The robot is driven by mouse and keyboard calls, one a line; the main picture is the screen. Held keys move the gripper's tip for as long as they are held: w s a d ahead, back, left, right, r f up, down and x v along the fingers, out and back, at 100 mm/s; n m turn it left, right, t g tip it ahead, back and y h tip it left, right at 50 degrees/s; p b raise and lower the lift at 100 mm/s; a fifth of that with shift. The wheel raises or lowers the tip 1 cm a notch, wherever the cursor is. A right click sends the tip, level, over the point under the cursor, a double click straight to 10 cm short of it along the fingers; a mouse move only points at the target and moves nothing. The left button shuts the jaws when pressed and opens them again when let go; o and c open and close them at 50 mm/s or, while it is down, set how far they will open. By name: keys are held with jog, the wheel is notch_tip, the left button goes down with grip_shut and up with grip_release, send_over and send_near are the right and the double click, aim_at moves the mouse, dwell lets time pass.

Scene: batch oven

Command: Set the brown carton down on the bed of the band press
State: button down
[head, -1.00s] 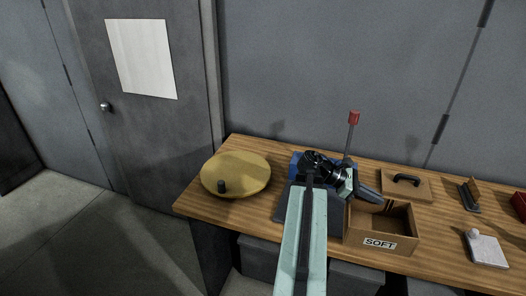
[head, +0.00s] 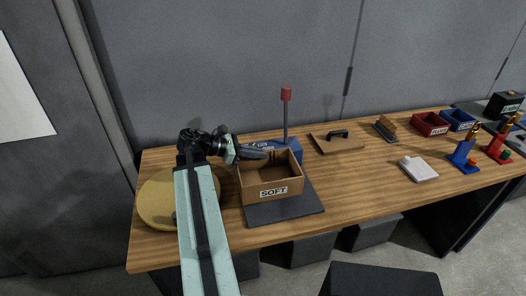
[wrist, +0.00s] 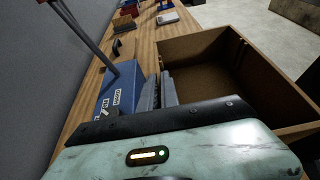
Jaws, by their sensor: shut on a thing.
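The brown carton (head: 271,178), open at the top and marked SOFT, is upright over the dark flat bed (head: 285,209) of the band press. The press's blue body (head: 284,147) and red-topped lever (head: 286,110) stand behind the carton. My gripper (head: 256,152) is shut on the carton's back-left wall. In the wrist view, my gripper's grey fingers (wrist: 157,92) are at the wall of the carton (wrist: 228,75), beside the blue press (wrist: 121,90). The carton's underside is hidden, so I cannot tell whether it touches the bed.
A yellow round disc (head: 157,207) lies left, partly behind my arm. A wooden board with a black handle (head: 337,139) lies right of the press. A white block (head: 418,169), red bin (head: 429,124) and blue bin (head: 458,119) are farther right.

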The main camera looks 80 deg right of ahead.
aim_at(270, 167)
jog(key=s+d, duration=0.1)
jog(key=s, duration=0.1)
jog(key=s+d+f+b, duration=0.1)
jog(key=s+d, duration=0.1)
jog(key=shift+d, duration=0.15)
jog(key=shift+w+r, duration=0.1)
notch_tip(270, 167, down, 7)
jog(key=b, duration=0.6)
jog(key=shift+b, duration=0.35)
jog(key=shift+f+b, duration=0.55)
jog(key=shift+b, duration=0.05)
jog(key=c, duration=1.5)
grip_release()
